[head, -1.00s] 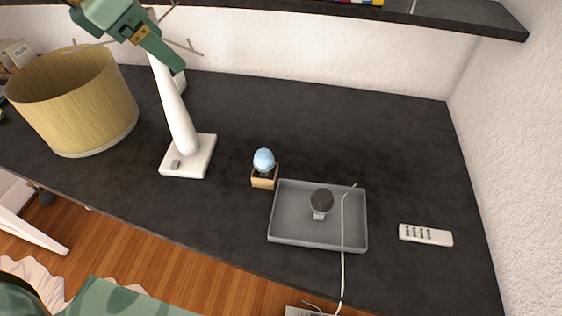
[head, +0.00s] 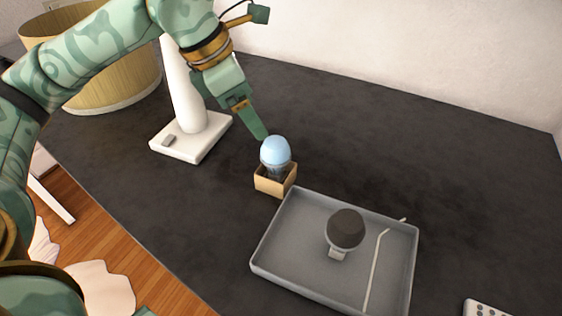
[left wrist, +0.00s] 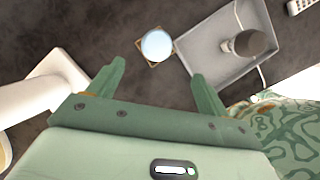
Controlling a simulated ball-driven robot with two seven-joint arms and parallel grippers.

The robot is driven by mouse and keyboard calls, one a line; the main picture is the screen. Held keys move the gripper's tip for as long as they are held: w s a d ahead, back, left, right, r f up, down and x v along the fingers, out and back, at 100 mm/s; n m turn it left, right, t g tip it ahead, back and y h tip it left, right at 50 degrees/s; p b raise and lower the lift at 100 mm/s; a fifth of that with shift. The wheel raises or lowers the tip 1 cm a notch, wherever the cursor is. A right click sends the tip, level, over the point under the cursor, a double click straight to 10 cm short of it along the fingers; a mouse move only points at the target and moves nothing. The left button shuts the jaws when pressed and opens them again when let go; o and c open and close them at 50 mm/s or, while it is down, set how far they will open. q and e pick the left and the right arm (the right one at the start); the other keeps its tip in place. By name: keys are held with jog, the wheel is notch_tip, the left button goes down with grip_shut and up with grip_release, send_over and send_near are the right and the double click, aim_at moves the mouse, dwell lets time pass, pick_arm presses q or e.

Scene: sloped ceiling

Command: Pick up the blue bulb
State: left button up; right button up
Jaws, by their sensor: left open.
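The blue bulb (head: 275,152) stands upright in a small tan box (head: 268,184) on the dark desk, its pale blue dome above the rim and its lower part partly hidden by the box. My left gripper (head: 260,130) reaches in from the upper left, with a fingertip close beside the dome in the head view. In the left wrist view the open fingers (left wrist: 157,72) are empty, and the bulb (left wrist: 156,45) lies just beyond the fingertips, between their lines. Whether a finger touches the bulb cannot be told. My right gripper is not in view.
A grey tray (head: 285,275) with a dark round-headed bulb (head: 346,229) and a thin white cord (head: 376,265) lies right of the box. A remote (head: 485,309) lies lower right. The desk behind is clear.

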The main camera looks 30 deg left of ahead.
aim_at(270, 142)
pick_arm(q)
jog(key=b+x, duration=0.2)
jog(key=x, duration=0.5)
jog(key=shift+a, duration=0.15)
jog(key=shift+f, duration=0.3)
jog(key=shift+w+f, duration=0.1)
jog(key=shift+f, duration=0.05)
jog(key=b+x, duration=0.3)
jog(key=x, duration=0.2)
jog(key=shift+w+f+b, duration=0.15)
jog(key=shift+b, duration=0.15)
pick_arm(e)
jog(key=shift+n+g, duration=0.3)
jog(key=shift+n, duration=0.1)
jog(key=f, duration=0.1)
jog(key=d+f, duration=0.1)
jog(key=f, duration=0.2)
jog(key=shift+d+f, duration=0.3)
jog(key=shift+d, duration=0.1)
pick_arm(q)
jog(key=shift+r, duration=0.2)
jog(key=c, duration=1.1)
